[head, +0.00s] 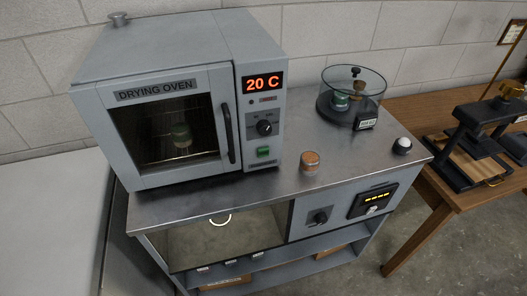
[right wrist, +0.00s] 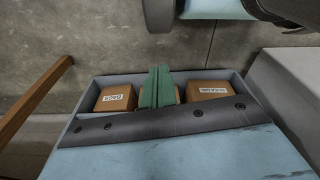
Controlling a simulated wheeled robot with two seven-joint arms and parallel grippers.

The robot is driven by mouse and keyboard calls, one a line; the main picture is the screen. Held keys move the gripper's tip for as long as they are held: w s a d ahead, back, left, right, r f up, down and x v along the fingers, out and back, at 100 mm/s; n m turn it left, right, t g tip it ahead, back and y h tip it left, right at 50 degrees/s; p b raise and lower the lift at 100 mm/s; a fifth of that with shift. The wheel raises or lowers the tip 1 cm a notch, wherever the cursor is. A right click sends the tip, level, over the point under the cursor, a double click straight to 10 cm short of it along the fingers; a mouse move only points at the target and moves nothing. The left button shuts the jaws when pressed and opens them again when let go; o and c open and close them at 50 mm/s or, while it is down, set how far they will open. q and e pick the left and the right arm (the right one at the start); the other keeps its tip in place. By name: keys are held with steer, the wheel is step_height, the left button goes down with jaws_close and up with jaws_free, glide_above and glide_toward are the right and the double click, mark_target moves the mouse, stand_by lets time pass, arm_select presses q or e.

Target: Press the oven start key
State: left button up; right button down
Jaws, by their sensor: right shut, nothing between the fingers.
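The grey drying oven (head: 160,95) stands on a metal-topped bench, its glass door closed. The red display (head: 263,83) reads 20 C. Below it are a dark knob (head: 264,127) and a green key (head: 263,152) on the oven's front panel. My right gripper (right wrist: 160,72) shows in the right wrist view as two green fingers, shut and empty, above labelled brown boxes. Neither gripper shows in the head view, and the oven is out of the right wrist view.
A small jar with a brown top (head: 310,162) stands on the bench right of the oven. A glass desiccator (head: 352,95) and a white-topped knob (head: 402,146) are farther right. Brown boxes (right wrist: 116,98) sit in a grey compartment. A wooden table (head: 455,190) stands at right.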

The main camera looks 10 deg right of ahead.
steer(key=w+r+t, duration=0.1)
steer(key=w+r, duration=0.3)
steer(key=r, duration=0.6)
steer(key=w+r+t+p, duration=0.1)
steer(key=w+r, duration=0.4)
steer(key=r, duration=0.5)
steer(key=w+r+t, duration=0.1)
steer(key=w+r, duration=0.3)
steer(key=r, duration=0.7)
steer(key=w+d+r+n+t+h, duration=0.1)
steer(key=w+r+n+t, duration=0.35)
steer(key=w, duration=0.35)
steer(key=w+d+r+n+t, duration=0.2)
steer(key=w+r+n+t, duration=0.2)
steer(key=w+r+t, duration=0.3)
steer(key=n+t+y, duration=0.2)
steer(key=n+y, duration=0.6)
steer(key=n, duration=0.5)
glide_toward(263, 152)
steer(key=d+r, duration=0.2)
steer(key=d, duration=0.1)
steer(key=s+a+f+n+g+y, duration=0.1)
steer(key=s+a+n+g+y, duration=0.2)
steer(key=n+y, duration=0.4)
steer(key=a+n+g, duration=0.1)
steer(key=a+n, duration=0.1)
steer(key=n, duration=0.1)
steer(key=shift+s+f+y, duration=0.25)
steer(key=shift+s+y, duration=0.15)
steer(key=shift+d, duration=0.1)
